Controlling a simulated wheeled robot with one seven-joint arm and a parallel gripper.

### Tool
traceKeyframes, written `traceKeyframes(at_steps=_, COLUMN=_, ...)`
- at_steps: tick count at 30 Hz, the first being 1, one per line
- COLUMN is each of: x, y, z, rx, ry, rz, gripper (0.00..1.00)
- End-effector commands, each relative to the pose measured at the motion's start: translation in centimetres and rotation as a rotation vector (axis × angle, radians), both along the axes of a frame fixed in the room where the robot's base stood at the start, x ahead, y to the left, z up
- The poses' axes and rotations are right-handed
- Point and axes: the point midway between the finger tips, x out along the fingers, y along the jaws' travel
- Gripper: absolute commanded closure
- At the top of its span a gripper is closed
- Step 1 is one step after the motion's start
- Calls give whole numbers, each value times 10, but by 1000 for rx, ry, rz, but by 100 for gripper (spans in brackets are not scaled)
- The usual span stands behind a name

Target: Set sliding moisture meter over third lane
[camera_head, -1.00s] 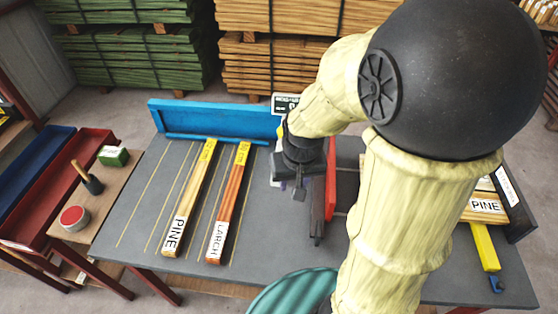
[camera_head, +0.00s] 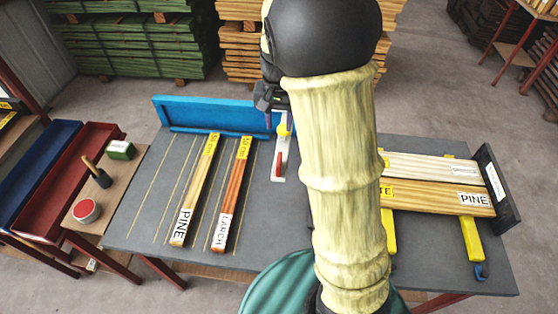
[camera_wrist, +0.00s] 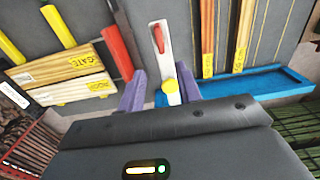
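A white strip with a red handle and a yellow round knob (camera_head: 281,155), which looks like the sliding meter's arm, lies by the blue rail (camera_head: 190,107), right of the larch board. The strip also shows in the wrist view (camera_wrist: 163,62). The meter's display is hidden. My gripper (camera_wrist: 161,92) is open, its purple fingers apart on either side of the strip's knob end, and I cannot tell whether they touch it. Yellow lane lines (camera_head: 151,190) run along the grey table. A pine board (camera_head: 195,190) and a larch board (camera_head: 232,195) lie among them.
My arm covers the table's middle. A pale board (camera_head: 430,166) and a pine board (camera_head: 430,198) lie on yellow supports at right, before a black end plate (camera_head: 498,187). A red bar (camera_wrist: 118,50) shows in the wrist view. A side table with a red-topped tin (camera_head: 86,211) stands left.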

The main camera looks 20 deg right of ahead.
Motion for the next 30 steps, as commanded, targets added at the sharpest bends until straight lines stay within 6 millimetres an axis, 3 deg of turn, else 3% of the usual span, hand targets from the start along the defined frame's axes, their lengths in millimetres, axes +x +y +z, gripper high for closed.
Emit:
traceKeyframes(at_steps=24, x=-2, y=-1, z=-135, rx=0, ry=5, rz=-3, gripper=65)
traceKeyframes(at_steps=30, x=-1, y=-1, z=-160, rx=1, ry=2, rz=-2, gripper=65)
